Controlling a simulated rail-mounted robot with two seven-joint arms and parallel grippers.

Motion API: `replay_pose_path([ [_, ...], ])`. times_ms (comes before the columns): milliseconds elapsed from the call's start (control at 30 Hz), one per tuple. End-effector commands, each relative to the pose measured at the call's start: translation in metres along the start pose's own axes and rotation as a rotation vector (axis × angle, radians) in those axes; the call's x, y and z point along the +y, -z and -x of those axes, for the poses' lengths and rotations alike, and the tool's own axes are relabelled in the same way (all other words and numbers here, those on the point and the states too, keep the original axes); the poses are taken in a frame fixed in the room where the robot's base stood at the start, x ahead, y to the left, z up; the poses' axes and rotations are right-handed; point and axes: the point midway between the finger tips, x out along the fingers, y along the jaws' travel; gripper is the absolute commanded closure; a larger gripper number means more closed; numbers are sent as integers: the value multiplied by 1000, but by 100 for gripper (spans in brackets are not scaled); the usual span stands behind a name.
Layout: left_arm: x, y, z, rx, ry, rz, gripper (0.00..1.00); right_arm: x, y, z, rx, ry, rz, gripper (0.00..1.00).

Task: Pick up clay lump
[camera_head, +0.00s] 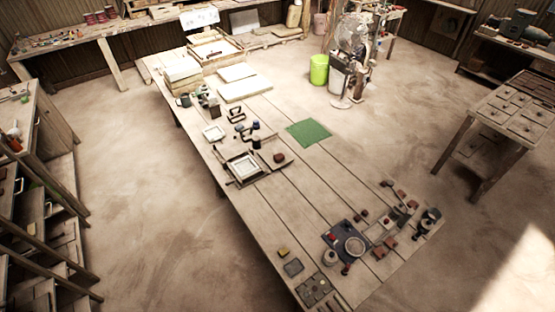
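A small reddish-brown lump (279,157), which looks like the clay lump, lies on the long plank table (318,175). It sits just right of a wooden frame with a pale square tile mould (244,167) and appears apart from it. Other small reddish-brown pieces (390,243) lie near the table's front right end; they are too small to tell whether they are clay. Neither of my grippers is in view, and nothing is seen touching the lump.
A green mat (309,132) lies behind the lump. Dark small tools and jars (255,137) stand close by it. A blue tray (341,236) and a round dish (355,246) are toward the front. The planks between mat and tray are clear.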

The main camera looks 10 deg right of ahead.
Motion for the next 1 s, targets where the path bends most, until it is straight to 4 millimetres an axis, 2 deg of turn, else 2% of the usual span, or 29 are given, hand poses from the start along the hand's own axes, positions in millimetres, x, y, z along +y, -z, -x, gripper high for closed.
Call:
replay_pose_path([
  [167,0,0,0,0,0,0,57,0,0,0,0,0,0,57],
  [767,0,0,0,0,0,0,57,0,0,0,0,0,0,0],
  [1000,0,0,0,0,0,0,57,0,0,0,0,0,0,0],
])
